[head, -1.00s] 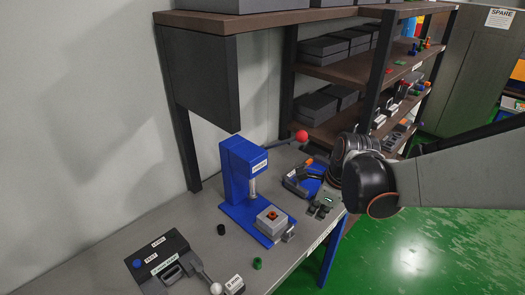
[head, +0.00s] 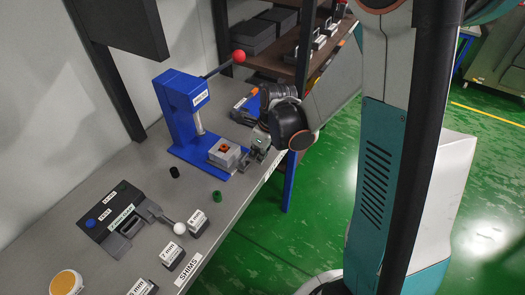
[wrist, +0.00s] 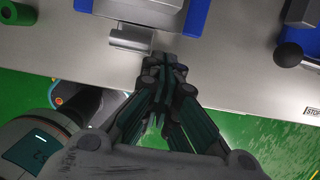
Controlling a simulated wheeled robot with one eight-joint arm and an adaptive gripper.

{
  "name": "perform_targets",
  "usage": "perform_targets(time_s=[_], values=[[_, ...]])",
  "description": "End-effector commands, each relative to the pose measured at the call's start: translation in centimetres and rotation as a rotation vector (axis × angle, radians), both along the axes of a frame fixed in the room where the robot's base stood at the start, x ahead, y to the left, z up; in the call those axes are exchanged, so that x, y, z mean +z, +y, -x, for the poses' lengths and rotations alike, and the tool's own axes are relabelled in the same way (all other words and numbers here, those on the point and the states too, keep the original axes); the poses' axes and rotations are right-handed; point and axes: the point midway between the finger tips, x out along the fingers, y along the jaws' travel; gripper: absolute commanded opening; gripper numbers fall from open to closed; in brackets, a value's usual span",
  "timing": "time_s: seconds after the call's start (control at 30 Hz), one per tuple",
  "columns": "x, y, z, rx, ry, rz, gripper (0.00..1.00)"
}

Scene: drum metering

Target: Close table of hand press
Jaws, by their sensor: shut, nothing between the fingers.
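The blue hand press (head: 180,112) stands on the grey bench, its lever ending in a red ball (head: 238,57). Its grey table (head: 222,151) sits on the blue base, toward the bench's front edge from the ram (head: 199,124), and carries a small orange-red part (head: 225,148). In the wrist view the table's grey block (wrist: 140,10) shows at the top, with its silver handle (wrist: 130,41) in front. My gripper (wrist: 163,62) is shut and empty, its fingertips just right of and slightly below the handle. I cannot tell whether they touch it. In the head view my gripper (head: 259,146) is beside the table's front.
A black device with a white-ball lever (head: 118,222) stands nearer on the bench. Green (head: 217,197) and black (head: 174,172) cylinders stand between it and the press. A blue-and-black tool (head: 246,106) lies behind my wrist. Labelled blocks (head: 172,256) line the front edge.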

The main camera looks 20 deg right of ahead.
Motion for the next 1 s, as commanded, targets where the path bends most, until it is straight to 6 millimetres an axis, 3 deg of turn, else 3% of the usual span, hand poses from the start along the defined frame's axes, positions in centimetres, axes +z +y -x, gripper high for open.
perform_targets(time_s=[0.23, 0.77, 1.0], values=[[0.2, 1.7, -2.3, 0.004, -0.001, 0.002, 0.00], [0.3, 2.3, -3.1, 0.003, -0.001, 0.000, 0.00], [0.3, 4.6, -6.3, 0.005, -0.002, 0.000, 0.00]])
